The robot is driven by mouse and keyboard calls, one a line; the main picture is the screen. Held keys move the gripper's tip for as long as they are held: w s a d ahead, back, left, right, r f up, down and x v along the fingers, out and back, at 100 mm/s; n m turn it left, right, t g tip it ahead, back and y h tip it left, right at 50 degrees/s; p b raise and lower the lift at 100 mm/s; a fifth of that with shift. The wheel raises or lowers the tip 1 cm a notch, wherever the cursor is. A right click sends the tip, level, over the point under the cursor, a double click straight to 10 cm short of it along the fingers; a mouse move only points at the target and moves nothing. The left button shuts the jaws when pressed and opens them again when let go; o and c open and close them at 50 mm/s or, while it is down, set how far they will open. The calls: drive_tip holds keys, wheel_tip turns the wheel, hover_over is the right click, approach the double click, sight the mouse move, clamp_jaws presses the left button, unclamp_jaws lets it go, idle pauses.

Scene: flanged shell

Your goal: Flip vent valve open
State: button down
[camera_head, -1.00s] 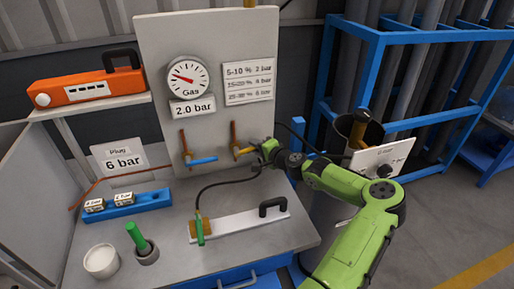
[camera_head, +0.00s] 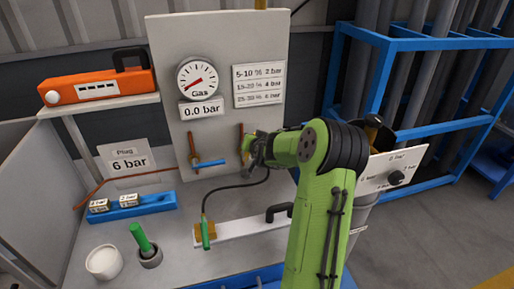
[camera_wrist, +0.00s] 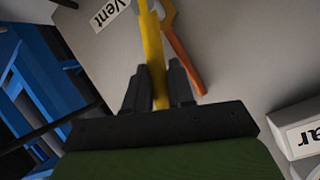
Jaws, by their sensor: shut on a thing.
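The vent valve's yellow lever (camera_wrist: 153,50) shows in the wrist view, below a label reading "Vent" (camera_wrist: 108,13). My gripper (camera_wrist: 160,85) is shut on this yellow lever, one dark finger on each side. In the head view my gripper (camera_head: 250,148) is at the right part of the grey panel, and my green arm hides most of the yellow lever. A copper pipe (camera_wrist: 185,65) runs beside the lever. The gas gauge (camera_head: 197,80) stands above a display (camera_head: 201,109) reading 0.0 bar. A blue lever (camera_head: 209,163) sits on the left pipe.
An orange device (camera_head: 97,88) stands on the left shelf. On the bench are a blue holder (camera_head: 130,208), a white cup (camera_head: 103,262), a green-handled tool (camera_head: 140,236) in a small pot, and a white bar with a black handle (camera_head: 240,230). A black hose crosses near my gripper.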

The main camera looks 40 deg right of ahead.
drive_tip(key=shift+w+a+r+n+g+h+b, duration=0.1)
drive_tip(key=shift+w+a+n+g+h+b, duration=0.2)
drive_tip(key=shift+a+n+h+b, duration=0.6)
drive_tip(key=shift+w+a+r+n+g+h+b, duration=0.1)
drive_tip(key=shift+w+a+n+h+b, duration=0.35)
drive_tip(key=shift+b, duration=0.85)
drive_tip(key=shift+s+d, duration=0.1)
drive_tip(key=c, duration=1.1)
unclamp_jaws()
drive_tip(key=shift+o, duration=0.2)
drive_tip(key=v, duration=1.5)
drive_tip(key=shift+s+r+p, duration=0.25)
drive_tip(key=shift+r+p, duration=0.05)
drive_tip(key=shift+p, duration=0.1)
